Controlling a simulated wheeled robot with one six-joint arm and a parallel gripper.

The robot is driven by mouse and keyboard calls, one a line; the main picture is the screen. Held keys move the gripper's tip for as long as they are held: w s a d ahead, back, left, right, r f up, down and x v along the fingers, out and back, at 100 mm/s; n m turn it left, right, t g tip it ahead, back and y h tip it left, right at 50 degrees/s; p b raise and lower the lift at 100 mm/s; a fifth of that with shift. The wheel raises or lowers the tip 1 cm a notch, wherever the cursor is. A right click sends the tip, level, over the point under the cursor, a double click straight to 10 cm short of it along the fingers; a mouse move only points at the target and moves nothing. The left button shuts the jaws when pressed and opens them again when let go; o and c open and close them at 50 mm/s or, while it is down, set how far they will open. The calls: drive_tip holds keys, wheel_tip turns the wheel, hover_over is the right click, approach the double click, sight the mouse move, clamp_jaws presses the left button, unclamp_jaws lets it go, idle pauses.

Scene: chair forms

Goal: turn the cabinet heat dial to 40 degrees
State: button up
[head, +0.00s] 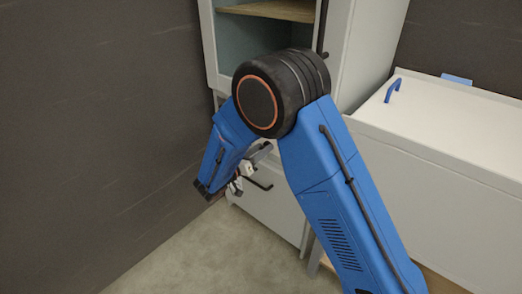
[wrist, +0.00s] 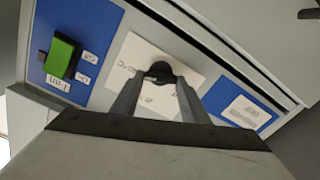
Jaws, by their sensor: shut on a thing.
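The heat dial (wrist: 160,69) is a small black knob on a white marked plate (wrist: 137,53) in the wrist view. The marks on the plate are too small and partly covered to read, so the dial's angle cannot be told. In the head view my arm hides the dial and panel; the cabinet (head: 354,45) stands behind it, and my gripper (head: 243,178) shows small below the elbow.
A green switch (wrist: 62,57) with small labels is left of the dial; a white label (wrist: 246,112) is right. A white chest (head: 440,125) with a blue handle stands right; a dark wall (head: 90,120) stands left.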

drive_tip(key=shift+f+m, duration=0.1)
drive_tip(key=shift+m, duration=0.3)
drive_tip(key=o, duration=1.1)
drive_tip(key=shift+c, duration=0.2)
drive_tip(key=shift+s, duration=0.1)
drive_tip(key=v, duration=1.7)
drive_tip(key=shift+a, duration=0.2)
drive_tip(key=shift+s, duration=0.1)
drive_tip(key=shift+s, duration=0.1)
